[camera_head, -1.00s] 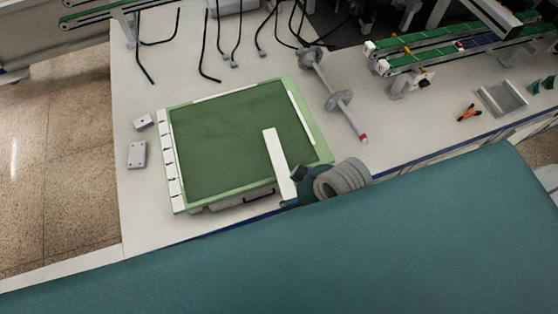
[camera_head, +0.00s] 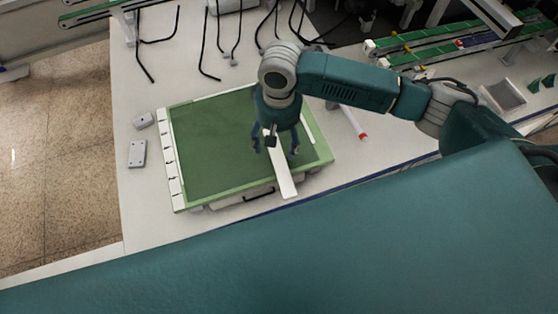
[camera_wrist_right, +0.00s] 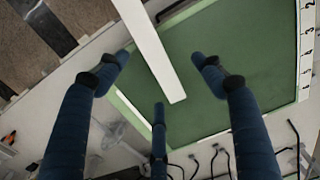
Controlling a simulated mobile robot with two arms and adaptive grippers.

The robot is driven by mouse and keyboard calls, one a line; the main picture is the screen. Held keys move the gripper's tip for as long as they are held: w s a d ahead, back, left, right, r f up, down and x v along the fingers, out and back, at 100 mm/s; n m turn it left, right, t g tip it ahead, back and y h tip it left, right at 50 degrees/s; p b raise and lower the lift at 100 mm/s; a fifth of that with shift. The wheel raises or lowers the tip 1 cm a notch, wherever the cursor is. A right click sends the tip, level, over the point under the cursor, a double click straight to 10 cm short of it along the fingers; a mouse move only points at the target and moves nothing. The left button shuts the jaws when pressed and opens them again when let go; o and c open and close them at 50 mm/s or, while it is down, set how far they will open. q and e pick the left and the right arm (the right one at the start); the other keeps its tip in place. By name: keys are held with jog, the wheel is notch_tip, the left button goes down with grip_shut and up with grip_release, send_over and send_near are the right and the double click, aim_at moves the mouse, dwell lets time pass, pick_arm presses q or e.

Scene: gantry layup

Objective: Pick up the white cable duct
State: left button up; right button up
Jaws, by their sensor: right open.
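The white cable duct (camera_head: 284,180) is a long flat white strip. It lies over the right part of the green board (camera_head: 205,183), and its near end sticks out past the board's front edge. My right gripper (camera_head: 275,150) hangs over the duct's far part with its fingers pointing down, and hides that end. In the right wrist view the duct (camera_wrist_right: 150,45) runs between the spread, open fingers of the gripper (camera_wrist_right: 163,75), with nothing held. I cannot tell the exact height gap between fingers and duct. My left gripper is not in view.
Two small grey blocks (camera_head: 137,153) lie left of the board. A grey shaft with a red tip (camera_head: 362,136) lies to the right, partly hidden by my arm. Black cables (camera_head: 205,50) and green conveyors (camera_head: 420,53) are at the back. A grey tray (camera_head: 503,95) stands far right.

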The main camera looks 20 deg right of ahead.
jog(key=d, duration=0.1)
send_over(282, 159)
jog(key=shift+m, duration=0.3)
jog(key=f, duration=0.5)
jog(key=shift+w+a, duration=0.2)
jog(key=shift+s+d+f+p, duration=0.15)
jog(key=shift+f+p, duration=0.15)
jog(key=shift+f, duration=1.05)
jog(key=shift+s+f+p, duration=0.1)
jog(key=shift+f+p, duration=0.2)
jog(key=shift+f, duration=1)
jog(key=c, duration=1.3)
jog(key=shift+r, duration=0.1)
jog(key=shift+c, duration=0.2)
